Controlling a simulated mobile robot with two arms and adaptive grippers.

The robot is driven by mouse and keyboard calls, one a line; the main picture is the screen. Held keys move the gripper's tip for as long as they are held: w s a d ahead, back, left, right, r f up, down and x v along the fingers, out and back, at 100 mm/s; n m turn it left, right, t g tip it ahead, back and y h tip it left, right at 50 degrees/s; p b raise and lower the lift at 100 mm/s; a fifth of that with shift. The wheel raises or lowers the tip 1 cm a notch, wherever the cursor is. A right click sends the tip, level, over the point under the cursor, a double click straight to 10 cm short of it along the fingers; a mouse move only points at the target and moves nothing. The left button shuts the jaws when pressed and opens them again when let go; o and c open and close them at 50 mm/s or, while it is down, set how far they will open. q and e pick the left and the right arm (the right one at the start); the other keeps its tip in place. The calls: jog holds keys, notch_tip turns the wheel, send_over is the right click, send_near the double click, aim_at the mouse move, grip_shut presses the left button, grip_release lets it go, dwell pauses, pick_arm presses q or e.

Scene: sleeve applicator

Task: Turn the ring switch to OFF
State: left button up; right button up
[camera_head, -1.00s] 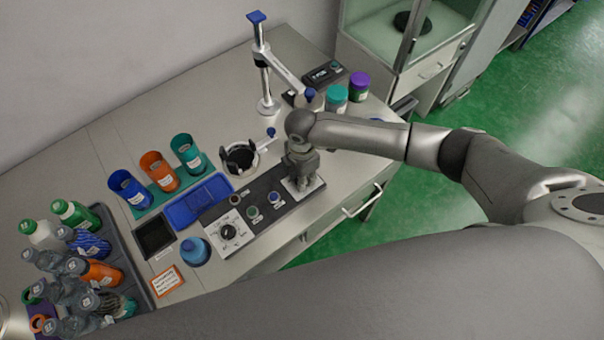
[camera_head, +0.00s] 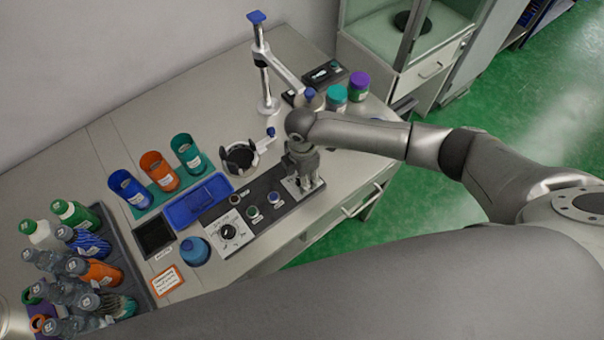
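The black control panel (camera_head: 262,212) lies along the front of the bench. A white plate with a black knob (camera_head: 228,232) is at its left end. A second white plate (camera_head: 290,187) is at its right end, and my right gripper (camera_head: 306,184) points down over it. The fingers are at the plate and cover most of it, so the switch there and its setting are hidden. I cannot tell whether the fingers are closed on it. My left gripper is not in view.
A green and a blue button (camera_head: 274,197) sit mid-panel. A black ring holder (camera_head: 240,157) and a stand (camera_head: 264,70) are behind. A small display box (camera_head: 322,75) is at the back. Cups, a blue tray (camera_head: 197,202) and several bottles stand left.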

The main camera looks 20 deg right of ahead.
notch_tip(320, 180, up, 12)
dwell(0.4)
jog(key=shift+f, duration=0.15)
